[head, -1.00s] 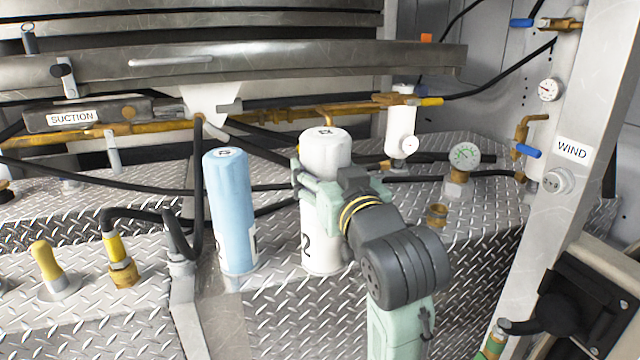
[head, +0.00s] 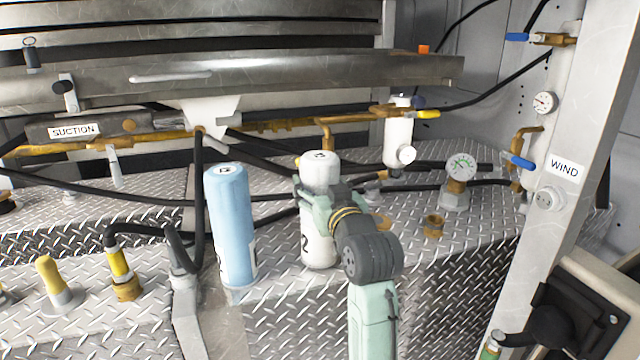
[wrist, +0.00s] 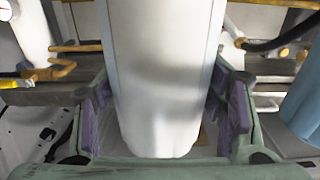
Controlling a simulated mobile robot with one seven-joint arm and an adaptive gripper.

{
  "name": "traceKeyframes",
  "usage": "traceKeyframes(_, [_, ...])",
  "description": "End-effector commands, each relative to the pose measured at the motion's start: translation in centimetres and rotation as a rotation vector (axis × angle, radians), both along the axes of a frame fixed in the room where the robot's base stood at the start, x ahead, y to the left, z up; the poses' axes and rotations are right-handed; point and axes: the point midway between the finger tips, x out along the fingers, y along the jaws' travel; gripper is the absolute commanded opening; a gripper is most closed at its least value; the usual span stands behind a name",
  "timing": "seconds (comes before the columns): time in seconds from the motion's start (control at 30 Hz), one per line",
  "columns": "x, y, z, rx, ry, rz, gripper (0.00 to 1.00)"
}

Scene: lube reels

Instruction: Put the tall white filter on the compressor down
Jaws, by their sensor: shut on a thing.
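The tall white filter (head: 318,245) is upright, with a dark "2" on its side, over the diamond-plate top (head: 290,290) right of the blue canister. My gripper (head: 322,198) is shut around its upper body, reaching in from the front right. In the wrist view the filter (wrist: 165,60) stands between the two purple-padded fingers of my gripper (wrist: 165,112). The arm hides part of the filter's right side. I cannot tell whether its base touches the plate. No part in view is labelled as the compressor.
A blue canister (head: 231,225) stands close to the left. Behind are black hoses, a white cylinder (head: 398,140) and a pressure gauge (head: 461,167). A brass fitting (head: 433,226) is to the right. A metal post (head: 565,190) marked WIND bounds the right side.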

Motion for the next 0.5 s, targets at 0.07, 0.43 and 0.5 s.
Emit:
traceKeyframes(0.07, [-0.06, -0.01, 0.16, -0.001, -0.004, 0.0, 0.03])
traceKeyframes(0.43, [-0.02, -0.02, -0.5, -0.001, -0.001, 0.0, 0.66])
traceKeyframes(0.5, [-0.02, -0.02, -0.48, -0.001, -0.001, 0.0, 0.71])
